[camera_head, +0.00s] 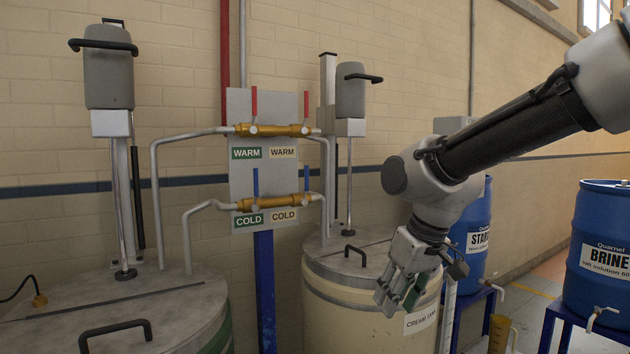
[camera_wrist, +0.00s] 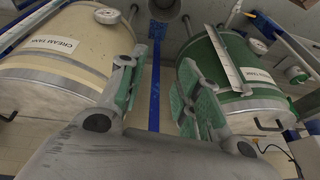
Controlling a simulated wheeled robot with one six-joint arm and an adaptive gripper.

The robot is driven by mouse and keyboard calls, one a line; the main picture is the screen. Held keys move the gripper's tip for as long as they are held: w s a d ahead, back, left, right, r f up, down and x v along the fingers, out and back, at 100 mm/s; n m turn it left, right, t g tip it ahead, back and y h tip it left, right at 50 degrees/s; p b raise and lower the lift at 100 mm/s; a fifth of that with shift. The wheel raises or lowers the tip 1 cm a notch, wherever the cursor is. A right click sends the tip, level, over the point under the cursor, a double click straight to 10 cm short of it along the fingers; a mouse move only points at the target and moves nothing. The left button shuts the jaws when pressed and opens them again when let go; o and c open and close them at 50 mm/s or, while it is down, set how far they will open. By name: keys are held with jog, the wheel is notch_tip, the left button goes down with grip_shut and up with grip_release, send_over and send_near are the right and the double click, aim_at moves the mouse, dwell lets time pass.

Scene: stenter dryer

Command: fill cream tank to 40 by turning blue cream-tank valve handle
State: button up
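The cream tank (camera_head: 345,310) stands at centre right, with a metal lid and a label reading CREAM TANK. In the wrist view it shows at the left (camera_wrist: 75,50). A panel (camera_head: 240,185) on the wall carries WARM and COLD valves. On the lower, COLD brass valve (camera_head: 285,202), the right blue handle (camera_head: 306,179), above the cream label, stands upright. The left blue handle (camera_head: 256,182), above the green label, is upright too. My gripper (camera_head: 392,298) points down in front of the cream tank, away from the handles. Its fingers (camera_wrist: 155,95) are apart with nothing between them.
Two red handles (camera_head: 254,101) stand upright on the upper valve. A green tank (camera_wrist: 225,70) stands left of the cream tank in the head view. Mixers rise above both lids. Blue barrels (camera_head: 600,245) stand at right on blue stands. A blue post (camera_head: 264,290) runs below the panel.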

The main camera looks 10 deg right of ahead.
jog(key=w+a+r+n+t+y, duration=0.1)
jog(key=w+a+t+y, duration=0.15)
jog(key=w+a, duration=0.75)
jog(key=m+t+h, duration=0.2)
jog(key=t, duration=1)
send_near(308, 175)
jog(key=w, duration=0.3)
jog(key=shift+a+r, duration=0.1)
jog(key=shift+a, duration=0.2)
jog(key=shift+w+a, duration=0.2)
jog(key=shift+w, duration=1.7)
jog(key=shift+w+a, duration=0.25)
jog(key=shift+w, duration=1.65)
grip_shut()
